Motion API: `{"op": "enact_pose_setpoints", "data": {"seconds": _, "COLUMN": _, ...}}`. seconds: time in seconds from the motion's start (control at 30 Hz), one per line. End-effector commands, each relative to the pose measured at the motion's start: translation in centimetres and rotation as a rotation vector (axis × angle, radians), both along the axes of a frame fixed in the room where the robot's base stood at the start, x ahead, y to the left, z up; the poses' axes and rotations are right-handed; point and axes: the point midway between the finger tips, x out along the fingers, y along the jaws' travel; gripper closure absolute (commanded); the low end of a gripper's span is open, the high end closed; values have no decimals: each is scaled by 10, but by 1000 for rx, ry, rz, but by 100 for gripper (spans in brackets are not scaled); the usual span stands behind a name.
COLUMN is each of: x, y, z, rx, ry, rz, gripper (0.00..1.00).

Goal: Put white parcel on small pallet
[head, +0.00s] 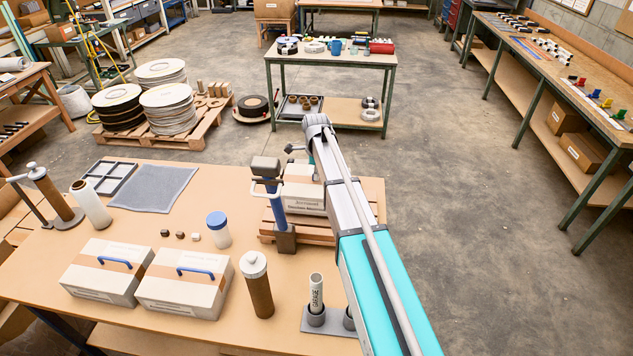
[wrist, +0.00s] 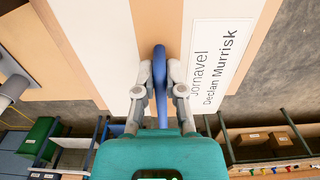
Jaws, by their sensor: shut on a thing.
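The white parcel (head: 303,192), with a printed label and a tan band, is over the small wooden pallet (head: 320,233) at the table's right end. From this angle I cannot tell whether it rests fully on the slats. In the wrist view the parcel's white top (wrist: 108,40) fills the upper middle, and its label (wrist: 216,62) reads "Jornavel Declan Murrisk". My gripper (wrist: 160,85) is shut on the parcel's blue handle (wrist: 160,60). In the head view my arm and the press hide most of the gripper and part of the parcel.
A fly press (head: 284,238) stands close in front of the pallet. Two more white parcels with blue handles (head: 107,272) (head: 185,282) stand at the front left. A brown bottle (head: 260,296), a blue-lidded jar (head: 218,236) and a grey mat (head: 153,188) share the table (head: 180,236).

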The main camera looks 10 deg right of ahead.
Motion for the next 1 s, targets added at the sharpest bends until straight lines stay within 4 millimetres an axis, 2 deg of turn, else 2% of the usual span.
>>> {"op": "enact_pose_setpoints", "data": {"seconds": 0.03, "x": 0, "y": 0, "z": -8, "rx": 0, "ry": 0, "rz": 0, "gripper": 100}}
{"op": "enact_pose_setpoints", "data": {"seconds": 0.23, "x": 0, "y": 0, "z": -20, "rx": 0, "ry": 0, "rz": 0, "gripper": 100}}
{"op": "enact_pose_setpoints", "data": {"seconds": 0.83, "x": 0, "y": 1, "z": -24, "rx": 0, "ry": 0, "rz": 1, "gripper": 100}}
{"op": "enact_pose_setpoints", "data": {"seconds": 0.87, "x": 0, "y": 1, "z": -24, "rx": 0, "ry": 0, "rz": 1, "gripper": 83}}
{"op": "enact_pose_setpoints", "data": {"seconds": 1.0, "x": 0, "y": 1, "z": -23, "rx": 0, "ry": 0, "rz": 2, "gripper": 57}}
